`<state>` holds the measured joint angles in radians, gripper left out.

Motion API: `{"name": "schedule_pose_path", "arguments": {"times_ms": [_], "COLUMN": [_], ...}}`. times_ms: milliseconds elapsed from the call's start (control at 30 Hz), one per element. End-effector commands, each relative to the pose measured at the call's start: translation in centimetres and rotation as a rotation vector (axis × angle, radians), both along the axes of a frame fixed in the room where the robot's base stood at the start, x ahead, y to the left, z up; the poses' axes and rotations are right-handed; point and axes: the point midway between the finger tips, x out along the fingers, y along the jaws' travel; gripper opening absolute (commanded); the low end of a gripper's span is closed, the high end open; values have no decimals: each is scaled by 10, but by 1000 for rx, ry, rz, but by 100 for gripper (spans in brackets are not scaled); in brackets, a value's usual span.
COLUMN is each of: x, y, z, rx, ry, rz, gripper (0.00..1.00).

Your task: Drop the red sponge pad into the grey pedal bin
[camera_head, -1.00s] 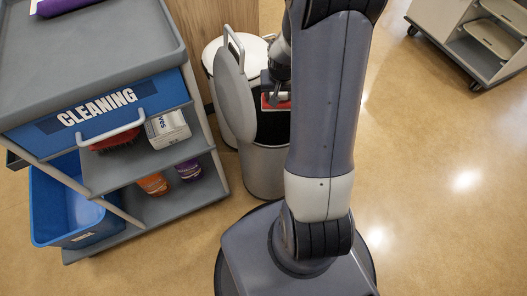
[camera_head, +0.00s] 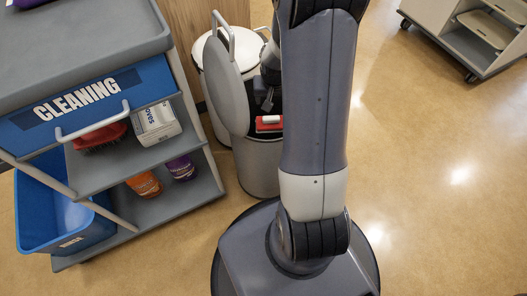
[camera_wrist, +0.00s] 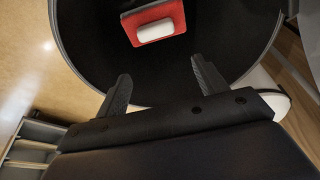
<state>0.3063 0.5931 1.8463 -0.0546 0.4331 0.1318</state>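The red sponge pad (camera_head: 268,128), with a white block on its top, is in the mouth of the grey pedal bin (camera_head: 257,172). The bin's lid (camera_head: 227,85) stands open on the left. My gripper (camera_head: 267,101) is just above the pad, apart from it. In the wrist view the fingers of my gripper (camera_wrist: 160,69) are spread with nothing between them. The pad (camera_wrist: 160,12) shows beyond the fingertips, inside the round dark opening of the bin. I cannot tell whether it is falling or resting. My arm hides the bin's right side.
A cleaning cart (camera_head: 110,165) with a blue drawer (camera_head: 40,130) and a blue tub (camera_head: 50,215) stands close on the left. A second, white-lidded bin (camera_head: 213,60) is behind the grey one. A shelf cart (camera_head: 465,45) is far right. The floor on the right is clear.

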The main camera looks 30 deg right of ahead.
Motion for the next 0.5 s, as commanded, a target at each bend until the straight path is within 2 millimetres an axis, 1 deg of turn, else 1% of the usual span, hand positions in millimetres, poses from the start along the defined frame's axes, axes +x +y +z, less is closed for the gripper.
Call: {"name": "schedule_pose_path", "arguments": {"times_ms": [33, 133, 167, 367, 500], "x": [0, 0, 0, 0, -2], "y": [0, 0, 0, 0, 1], "z": [0, 0, 0, 0, 11], "rx": [0, 0, 0, 0, -1], "ry": [0, 0, 0, 0, -2], "rz": [0, 0, 0, 0, 0], "gripper": [72, 80, 81, 81, 81]}}
